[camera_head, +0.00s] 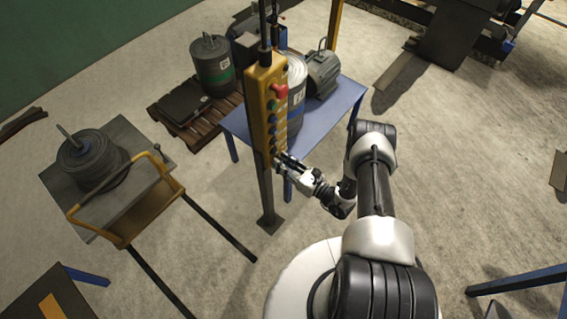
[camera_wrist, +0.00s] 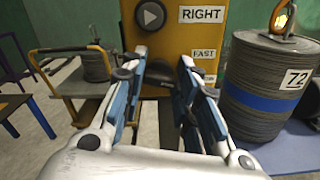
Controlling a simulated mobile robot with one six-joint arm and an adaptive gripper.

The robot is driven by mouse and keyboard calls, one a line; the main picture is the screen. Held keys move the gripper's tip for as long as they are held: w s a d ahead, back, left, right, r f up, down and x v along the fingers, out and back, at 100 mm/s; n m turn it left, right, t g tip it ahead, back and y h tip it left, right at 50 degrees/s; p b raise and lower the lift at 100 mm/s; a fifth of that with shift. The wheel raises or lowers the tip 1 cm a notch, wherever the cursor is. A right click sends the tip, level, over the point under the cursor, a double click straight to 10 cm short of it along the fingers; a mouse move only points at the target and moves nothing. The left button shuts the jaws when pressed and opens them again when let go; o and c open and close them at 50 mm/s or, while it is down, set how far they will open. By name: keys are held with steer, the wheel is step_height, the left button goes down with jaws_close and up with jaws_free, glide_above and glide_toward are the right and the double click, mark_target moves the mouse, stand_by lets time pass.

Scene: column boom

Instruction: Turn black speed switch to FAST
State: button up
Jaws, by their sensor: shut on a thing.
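The yellow control box (camera_head: 257,110) hangs upright on a pole, with a red button near its top and a row of buttons below. My gripper (camera_head: 281,161) is at the lower end of its front face. In the wrist view, the black speed switch (camera_wrist: 158,73) sits low on the yellow face, between the fingertips of my gripper (camera_wrist: 161,68), one on each side. My gripper is shut on this switch. A FAST label (camera_wrist: 204,54) is to the right of the switch, with another label partly hidden below it. Which way the switch points is hard to tell.
A blue table (camera_head: 335,107) with a grey motor (camera_head: 322,72) and a drum (camera_head: 297,75) stands behind the box. A yellow-handled cart (camera_head: 125,228) with a coil (camera_head: 92,160) is at the left. The floor to the right is mostly clear.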

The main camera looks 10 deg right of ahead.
steer(key=c, duration=0.4)
steer(key=shift+n, duration=0.3)
steer(key=n+b, duration=0.2)
steer(key=n, duration=0.3)
steer(key=n+b, duration=0.2)
steer(key=n, duration=0.4)
steer(key=shift+s+a+f+b, duration=0.1)
steer(key=shift+s+a+b, duration=0.1)
steer(key=shift+b, duration=0.15)
steer(key=shift+n, duration=0.3)
steer(key=o, duration=1.1)
